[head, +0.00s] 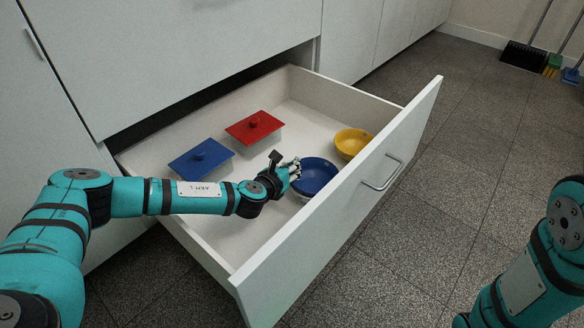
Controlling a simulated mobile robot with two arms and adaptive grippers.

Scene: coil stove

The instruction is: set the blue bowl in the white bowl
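The blue bowl (320,174) is upright in the front part of the open drawer. A pale edge shows below its left side; I cannot tell whether this is the white bowl under it. No other white bowl is clearly visible. My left gripper (294,169) is at the left rim of the blue bowl, with its fingers close to or touching the rim. I cannot tell whether the fingers are closed on it. My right arm shows at the right edge, but its gripper is out of view.
The open drawer (357,104) also holds a yellow bowl (354,139) right of the blue bowl, and containers with a red lid (255,127) and a blue lid (201,160) behind. The drawer front (345,200) stands close before the bowls. Brooms stand far right.

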